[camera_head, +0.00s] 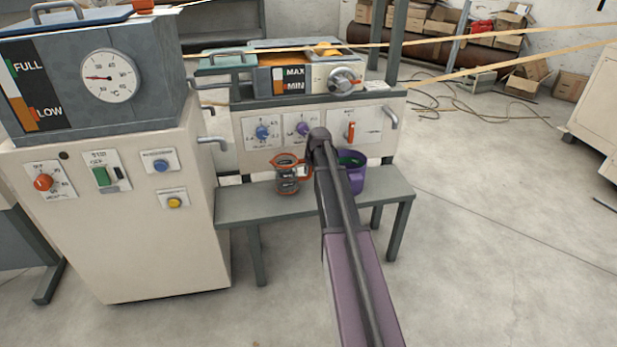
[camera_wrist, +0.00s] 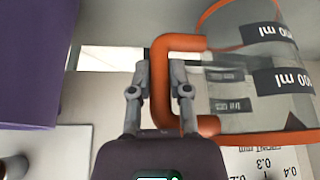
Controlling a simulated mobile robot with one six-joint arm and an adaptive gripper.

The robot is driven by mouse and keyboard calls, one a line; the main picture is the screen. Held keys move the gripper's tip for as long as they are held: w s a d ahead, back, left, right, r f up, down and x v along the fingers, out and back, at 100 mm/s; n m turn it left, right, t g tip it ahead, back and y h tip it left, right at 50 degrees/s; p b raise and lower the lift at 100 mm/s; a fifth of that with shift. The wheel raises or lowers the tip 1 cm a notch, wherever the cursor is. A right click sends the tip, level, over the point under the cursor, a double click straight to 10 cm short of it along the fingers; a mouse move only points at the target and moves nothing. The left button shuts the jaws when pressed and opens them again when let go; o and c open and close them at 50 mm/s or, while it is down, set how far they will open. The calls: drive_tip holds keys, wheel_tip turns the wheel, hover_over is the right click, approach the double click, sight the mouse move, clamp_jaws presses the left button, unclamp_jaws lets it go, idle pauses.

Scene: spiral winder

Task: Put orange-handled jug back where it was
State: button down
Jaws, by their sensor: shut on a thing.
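The orange-handled jug (camera_head: 289,176) is clear, with an orange rim and dark markings. In the head view it appears upright at the grey bench (camera_head: 262,203), left of my arm; I cannot tell whether its base touches the bench. In the wrist view the jug (camera_wrist: 240,88) is at the right, and its orange handle reaches between my fingers. My gripper (camera_wrist: 160,72) is shut on that handle. In the head view my own arm hides the fingers.
A purple jug (camera_head: 352,173) stands close on the right, behind my arm; purple also fills the wrist view's upper left (camera_wrist: 32,65). Behind the bench is a control panel (camera_head: 270,133) with knobs. A machine cabinet (camera_head: 120,220) stands left.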

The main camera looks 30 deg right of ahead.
drive_tip(key=shift+f+b, duration=0.45)
drive_tip(key=shift+f, duration=0.35)
drive_tip(key=shift+f, duration=0.1)
drive_tip(key=c, duration=0.6)
unclamp_jaws()
drive_tip(key=shift+r, duration=0.2)
drive_tip(key=p+v, duration=1.1)
drive_tip(key=v, duration=0.1)
idle(0.4)
drive_tip(key=s+a+g, duration=0.1)
drive_tip(key=s+a, duration=0.7)
drive_tip(key=a, duration=0.2)
drive_tip(key=s+a+f+g, duration=0.1)
drive_tip(key=s+a+g, duration=0.1)
drive_tip(key=s+a, duration=0.6)
drive_tip(key=s+a+n+g, duration=0.1)
drive_tip(key=s+a, duration=0.7)
drive_tip(key=a, duration=0.4)
drive_tip(key=shift+f+g, duration=0.35)
drive_tip(key=shift+g, duration=0.05)
